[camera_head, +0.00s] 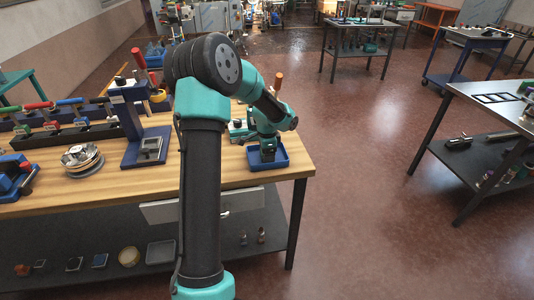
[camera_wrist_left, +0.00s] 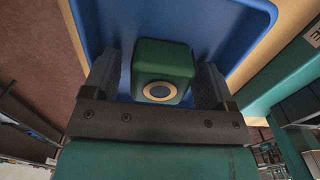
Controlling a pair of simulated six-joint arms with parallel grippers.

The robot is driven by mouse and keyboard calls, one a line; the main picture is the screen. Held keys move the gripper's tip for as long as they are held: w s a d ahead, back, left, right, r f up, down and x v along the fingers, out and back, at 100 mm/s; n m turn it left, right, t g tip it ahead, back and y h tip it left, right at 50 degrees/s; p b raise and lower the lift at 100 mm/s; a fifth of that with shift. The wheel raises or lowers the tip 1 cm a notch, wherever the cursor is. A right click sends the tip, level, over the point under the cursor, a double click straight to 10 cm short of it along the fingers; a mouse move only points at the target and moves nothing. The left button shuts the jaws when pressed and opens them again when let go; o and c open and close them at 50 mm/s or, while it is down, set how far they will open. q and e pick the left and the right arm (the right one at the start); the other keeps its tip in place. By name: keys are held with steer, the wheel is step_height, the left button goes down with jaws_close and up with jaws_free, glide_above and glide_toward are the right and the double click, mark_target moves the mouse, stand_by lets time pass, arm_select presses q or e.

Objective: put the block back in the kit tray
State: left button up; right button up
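A green block (camera_wrist_left: 164,72) with a pale ring around a dark centre on its near face is in the left wrist view. The blue tray (camera_wrist_left: 230,22) is behind it, and the block appears inside its rim. My left gripper (camera_wrist_left: 162,85) has one finger on each side of the block. A blue gap shows between the left finger and the block, and the right finger is very close to it. In the head view my left gripper (camera_head: 267,151) points down into the blue tray (camera_head: 252,164) at the table's right end; I cannot make out the block there. My right gripper is not in view.
The wooden table (camera_head: 220,180) also holds a dark blue press-like stand (camera_head: 131,125), a stack of metal discs (camera_head: 82,158) and racks of coloured-handled tools (camera_head: 60,135). A grey-topped bench (camera_head: 490,103) stands at the right. Open floor lies between them.

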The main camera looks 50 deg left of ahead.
arm_select(q)
step_height(320, 180, up, 12)
steer(key=shift+r, duration=0.15)
stand_by(0.7)
stand_by(0.5)
